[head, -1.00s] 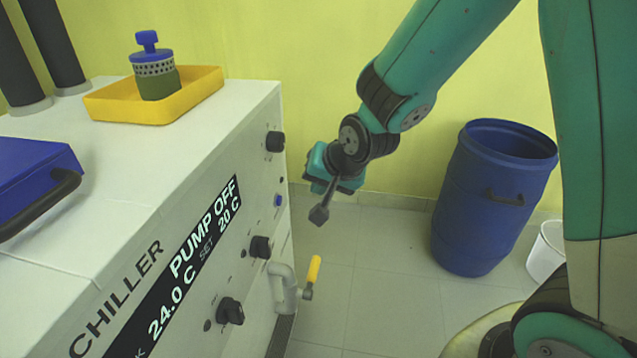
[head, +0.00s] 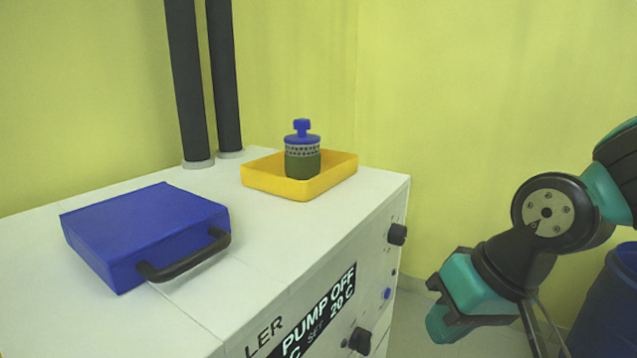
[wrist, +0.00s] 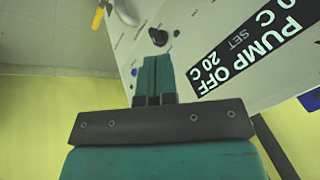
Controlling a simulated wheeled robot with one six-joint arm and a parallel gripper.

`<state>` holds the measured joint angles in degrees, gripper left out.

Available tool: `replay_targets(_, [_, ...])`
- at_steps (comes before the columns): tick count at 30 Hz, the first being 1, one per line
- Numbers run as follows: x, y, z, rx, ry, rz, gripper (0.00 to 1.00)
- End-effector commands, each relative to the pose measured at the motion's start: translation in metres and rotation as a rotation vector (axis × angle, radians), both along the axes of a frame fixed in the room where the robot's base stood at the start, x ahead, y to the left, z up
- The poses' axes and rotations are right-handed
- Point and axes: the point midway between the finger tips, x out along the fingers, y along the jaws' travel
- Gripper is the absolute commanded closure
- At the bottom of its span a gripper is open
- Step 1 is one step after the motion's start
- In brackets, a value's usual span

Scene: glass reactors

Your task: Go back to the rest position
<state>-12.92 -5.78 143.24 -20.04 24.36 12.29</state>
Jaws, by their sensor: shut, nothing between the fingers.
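My gripper (head: 440,322) is at the lower right of the head view, to the right of the white chiller (head: 120,335) and apart from it. In the wrist view my gripper (wrist: 154,62) has its two teal fingers together, with nothing between them. Behind the fingers the wrist view shows the chiller's front panel with the upside-down words PUMP OFF and a black knob (wrist: 158,37).
On the chiller top are a blue case (head: 145,235) with a black handle and a yellow tray (head: 278,187) holding a green and blue bottle (head: 303,160). Two dark pipes (head: 190,85) rise behind. A blue barrel (head: 610,310) stands at the right edge.

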Motion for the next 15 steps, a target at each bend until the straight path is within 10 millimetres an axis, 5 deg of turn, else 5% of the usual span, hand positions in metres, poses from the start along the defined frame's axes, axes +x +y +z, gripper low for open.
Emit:
replay_targets(6, [-0.088, 0.004, 0.029, -0.052, 0.038, 0.412, 1.00])
replay_targets(15, [-0.089, 0.003, 0.107, -0.055, 0.049, 0.420, 1.00])
